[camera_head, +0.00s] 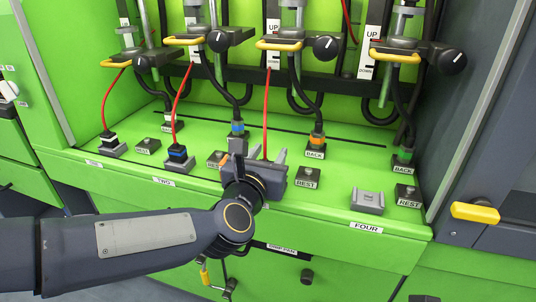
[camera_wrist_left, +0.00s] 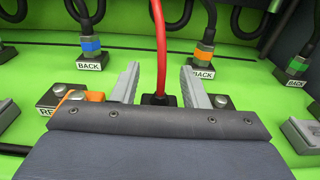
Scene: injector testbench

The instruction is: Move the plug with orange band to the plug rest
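My left gripper (camera_head: 255,157) is over the front ledge, its two grey fingers apart. In the left wrist view, a red cable (camera_wrist_left: 159,45) runs down to a black plug top (camera_wrist_left: 157,99) between the fingers (camera_wrist_left: 160,85). Narrow gaps seem to show on both sides. The plug's lower body is hidden, so its band cannot be read. An orange patch (camera_wrist_left: 95,97) shows left of the left finger; I cannot tell what it belongs to. A rest with a REST label (camera_head: 306,178) is right of the gripper. Another rest (camera_wrist_left: 62,93) is to its left. My right gripper is not in view.
Behind are BACK connectors with blue (camera_head: 237,132), orange (camera_head: 316,140) and green (camera_head: 405,154) bands on black cables. A blue-banded plug (camera_head: 177,157) and a white-banded plug (camera_head: 110,146) stand left. An empty grey seat (camera_head: 367,201) is above the FOUR label.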

